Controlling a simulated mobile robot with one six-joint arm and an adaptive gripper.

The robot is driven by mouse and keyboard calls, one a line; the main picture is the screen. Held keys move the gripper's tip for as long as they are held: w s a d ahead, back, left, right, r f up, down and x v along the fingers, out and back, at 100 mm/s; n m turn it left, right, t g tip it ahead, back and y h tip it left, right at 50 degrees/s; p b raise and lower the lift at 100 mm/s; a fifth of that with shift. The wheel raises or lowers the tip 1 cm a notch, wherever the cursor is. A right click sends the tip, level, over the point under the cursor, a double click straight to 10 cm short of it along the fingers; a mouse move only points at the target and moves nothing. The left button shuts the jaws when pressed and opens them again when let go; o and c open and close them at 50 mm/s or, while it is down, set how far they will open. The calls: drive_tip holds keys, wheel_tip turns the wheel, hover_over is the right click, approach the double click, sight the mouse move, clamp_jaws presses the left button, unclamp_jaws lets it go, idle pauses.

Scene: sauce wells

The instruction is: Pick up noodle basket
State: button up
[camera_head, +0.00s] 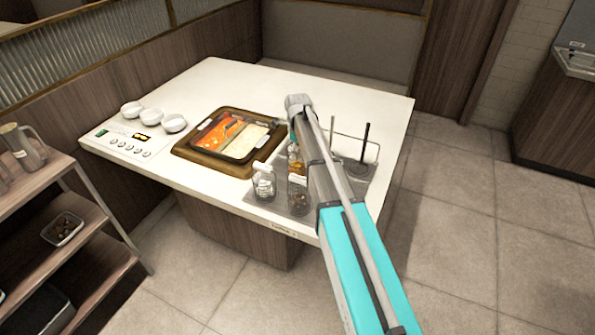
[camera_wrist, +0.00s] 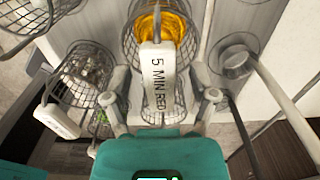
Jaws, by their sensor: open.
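In the wrist view my gripper (camera_wrist: 160,98) is open, with one finger on each side of a white handle (camera_wrist: 158,80) marked "5 MIN RED". I cannot tell whether the fingers touch it. The handle belongs to a wire noodle basket (camera_wrist: 130,42) with orange contents. A second wire basket (camera_wrist: 85,65) with dark and pale contents is at the left, with its own white handle (camera_wrist: 57,121). In the head view, wire baskets (camera_head: 264,183) and (camera_head: 297,192) stand at the counter's front edge. The orange one (camera_head: 294,157) is partly behind my arm, which hides my gripper.
A divided pot (camera_head: 185,152) with red and pale broth sits left of the baskets on the white counter (camera_head: 240,85). Several white bowls (camera_head: 174,123) and a control panel (camera_head: 125,143) are further left. The counter's back is clear.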

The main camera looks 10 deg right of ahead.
drive_tip(key=shift+c, duration=0.2)
idle(0.3)
clamp_jaws()
